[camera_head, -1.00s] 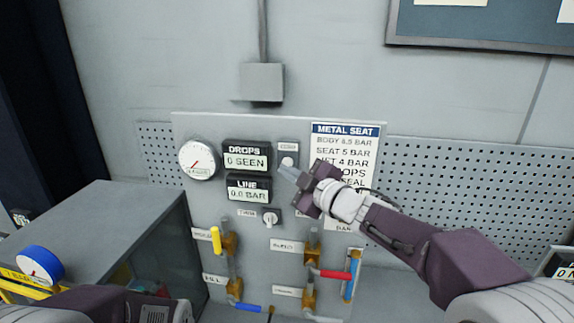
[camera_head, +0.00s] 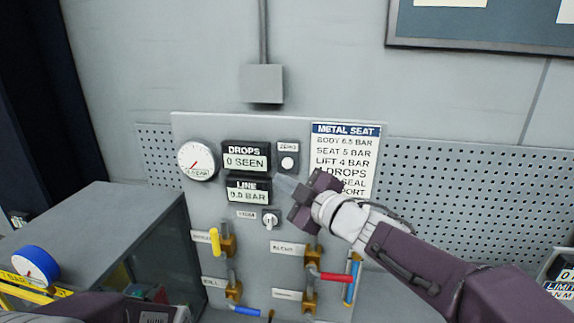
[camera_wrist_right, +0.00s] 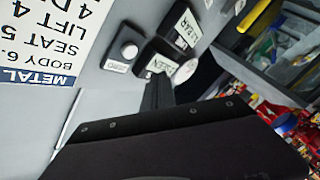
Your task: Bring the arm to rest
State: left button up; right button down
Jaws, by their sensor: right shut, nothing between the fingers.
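My right gripper (camera_head: 284,184) is in front of the grey valve panel (camera_head: 200,255), just right of the LINE display. Its fingers are shut and empty, pointing up and left. In the right wrist view the dark closed fingers (camera_wrist_right: 159,92) point towards the panel. My right arm comes in from the lower right. Only part of my left arm shows at the lower left; its fingertips cannot be seen.
The panel carries a gauge (camera_head: 197,161), a DROPS display (camera_head: 246,156), a LINE display (camera_head: 249,190), a ZERO button (camera_head: 288,162), a knob (camera_head: 270,218) and several coloured valve handles. A METAL SEAT sign (camera_head: 345,150) hangs behind my right gripper. A grey cabinet (camera_head: 95,225) stands left.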

jog(key=s+d+f+m+g+h, duration=0.1)
jog(key=d+f+m+g+h, duration=0.1)
jog(key=d+f+m+h, duration=0.45)
jog(key=s+d+f+m+g+h, duration=0.1)
jog(key=d+f+m+h, duration=0.15)
jog(key=d+f, duration=0.75)
jog(key=s+d+f+m+g, duration=0.2)
jog(key=s+f+m+g, duration=0.55)
jog(key=s+f, duration=1)
notch_tip(320, 180, down, 18)
jog(key=s+a+g+b, duration=0.1)
jog(key=s+g+b, duration=0.1)
jog(key=b, duration=1.4)
jog(key=shift+s+a, duration=0.15)
jog(key=shift+s, duration=0.25)
jog(key=shift+s+m+g, duration=0.1)
jog(key=shift+m+g, duration=0.15)
